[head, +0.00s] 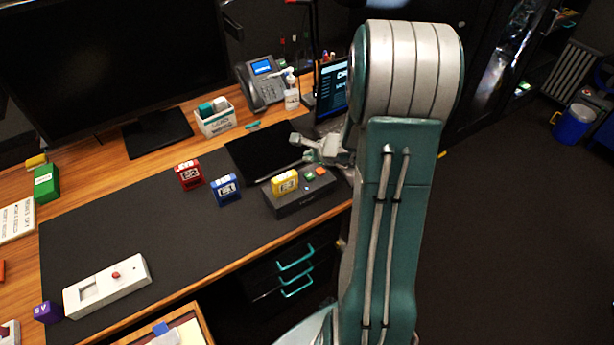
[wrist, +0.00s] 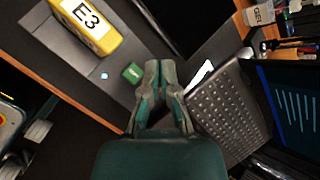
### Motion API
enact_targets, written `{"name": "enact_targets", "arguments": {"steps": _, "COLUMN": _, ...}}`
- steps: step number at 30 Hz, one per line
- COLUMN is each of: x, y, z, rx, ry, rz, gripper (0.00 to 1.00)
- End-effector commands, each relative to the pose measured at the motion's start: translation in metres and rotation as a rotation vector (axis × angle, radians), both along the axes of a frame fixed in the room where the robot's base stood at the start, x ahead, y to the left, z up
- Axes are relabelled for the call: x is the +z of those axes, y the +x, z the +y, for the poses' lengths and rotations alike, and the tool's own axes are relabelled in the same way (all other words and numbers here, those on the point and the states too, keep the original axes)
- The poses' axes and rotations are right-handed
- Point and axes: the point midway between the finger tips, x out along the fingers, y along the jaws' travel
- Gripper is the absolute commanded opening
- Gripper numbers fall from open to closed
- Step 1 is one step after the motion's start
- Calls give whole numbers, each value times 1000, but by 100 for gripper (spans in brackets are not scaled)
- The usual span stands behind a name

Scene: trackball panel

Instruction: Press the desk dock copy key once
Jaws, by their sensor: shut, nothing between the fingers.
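The desk dock (head: 306,203) is a dark box near the desk's front edge in the head view. I cannot read which is the copy key. My gripper (head: 304,147) is shut and empty, beyond and above the dock's right end. I see no contact with a key.
The yellow block (wrist: 86,22) stands left of the fingers in the wrist view. A laptop (wrist: 232,110) lies close on the right. A black pad (head: 262,152), red block (head: 189,175) and blue block (head: 226,189) are near the dock. The mat's middle (head: 150,215) is clear.

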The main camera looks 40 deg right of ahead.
Motion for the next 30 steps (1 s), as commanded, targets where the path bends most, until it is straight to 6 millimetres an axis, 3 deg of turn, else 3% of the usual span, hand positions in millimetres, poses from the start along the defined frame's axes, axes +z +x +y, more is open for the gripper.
{"name": "enact_targets", "arguments": {"steps": 12, "x": -47, "y": 0, "z": 1, "rx": -1, "ry": -1, "rz": 1, "gripper": 0}}
{"name": "enact_targets", "arguments": {"steps": 30, "x": -53, "y": 0, "z": 0, "rx": 0, "ry": -2, "rz": 0, "gripper": 0}}
